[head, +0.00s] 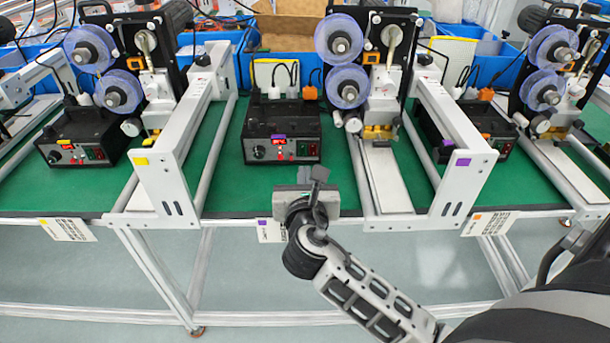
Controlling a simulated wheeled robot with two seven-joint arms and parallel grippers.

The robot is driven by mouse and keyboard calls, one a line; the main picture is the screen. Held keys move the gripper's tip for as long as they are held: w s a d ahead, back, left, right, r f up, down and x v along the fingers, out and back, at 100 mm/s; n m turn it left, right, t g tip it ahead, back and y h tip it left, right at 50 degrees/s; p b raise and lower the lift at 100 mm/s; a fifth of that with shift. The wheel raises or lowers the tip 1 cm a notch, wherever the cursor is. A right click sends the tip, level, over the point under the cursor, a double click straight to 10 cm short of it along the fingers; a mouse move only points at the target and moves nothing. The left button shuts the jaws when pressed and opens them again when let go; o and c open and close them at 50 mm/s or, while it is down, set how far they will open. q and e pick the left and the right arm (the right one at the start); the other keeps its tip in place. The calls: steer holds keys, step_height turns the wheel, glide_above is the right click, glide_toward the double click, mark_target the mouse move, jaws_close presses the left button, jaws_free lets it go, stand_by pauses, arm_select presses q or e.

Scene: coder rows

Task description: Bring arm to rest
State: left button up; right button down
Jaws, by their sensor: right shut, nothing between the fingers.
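My right arm comes in from the lower right. Its gripper (308,190) is near the middle of the view, at the front edge of the green bench. It is shut and holds nothing. It appears just in front of the middle black control box (284,133), and I cannot tell how high it is above the bench top. The wrist and forearm are over the floor in front of the bench. My left gripper and left arm are not in view.
The green bench top (337,190) carries several coding machines, with blue-purple reels (347,87) and white frames (168,185). Another black box (85,140) stands at left. Label cards (67,230) hang at the front edge. The floor (260,275) at lower left is clear.

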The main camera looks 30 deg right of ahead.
steer(key=s+a+f+m+g+y, duration=0.2)
steer(key=s+a+f+m+y, duration=0.3)
steer(key=s+f+m, duration=0.4)
steer(key=s+a+f+m+g+y, duration=0.1)
steer(key=s+a+f+m+y, duration=0.5)
steer(key=m, duration=1.2)
step_height(320, 180, down, 4)
steer(key=s+a, duration=0.1)
steer(key=s, duration=0.1)
steer(key=shift+s+g, duration=0.4)
